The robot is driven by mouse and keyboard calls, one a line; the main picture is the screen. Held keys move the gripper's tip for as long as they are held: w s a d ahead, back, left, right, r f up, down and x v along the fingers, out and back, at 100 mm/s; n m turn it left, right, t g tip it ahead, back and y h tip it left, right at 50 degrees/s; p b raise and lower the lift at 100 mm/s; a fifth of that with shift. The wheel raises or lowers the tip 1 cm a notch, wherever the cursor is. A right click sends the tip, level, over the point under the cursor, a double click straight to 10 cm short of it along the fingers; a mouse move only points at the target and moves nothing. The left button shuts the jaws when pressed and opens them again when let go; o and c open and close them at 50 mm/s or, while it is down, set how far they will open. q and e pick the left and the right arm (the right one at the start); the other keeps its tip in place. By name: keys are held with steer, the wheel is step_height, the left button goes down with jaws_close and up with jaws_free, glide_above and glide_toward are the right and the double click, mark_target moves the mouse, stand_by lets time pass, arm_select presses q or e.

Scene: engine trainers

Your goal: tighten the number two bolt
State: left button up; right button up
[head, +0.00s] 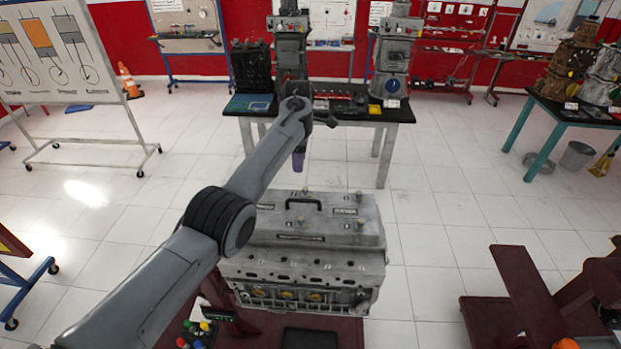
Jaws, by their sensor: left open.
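A grey engine block (305,268) with a cover (318,228) on top stands in the middle of the head view, on a dark red stand. The cover has a black handle (304,203) and a few small knobs or bolt heads, too small to tell which is number two. My left arm reaches across from the lower left, hiding the engine's left side. My left gripper (298,163) points down above the far edge of the cover, apart from it. It is open, and nothing shows in it. My right gripper is out of view.
A black-topped workbench (340,115) with engine models and tools stands behind the engine. A whiteboard (60,50) stands at the left. A dark red stand (510,310) is at the lower right. White floor (440,230) is clear to the right.

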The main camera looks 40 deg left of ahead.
mark_target(305, 188)
arm_select(q)
steer(key=f, duration=0.3)
steer(key=d+f, duration=0.1)
steer(key=f, duration=0.2)
steer(key=f+p, duration=0.1)
steer(key=f, duration=0.3)
steer(key=shift+w+d, duration=0.25)
steer(key=shift+w, duration=0.05)
steer(key=shift+c, duration=0.2)
jaws_close()
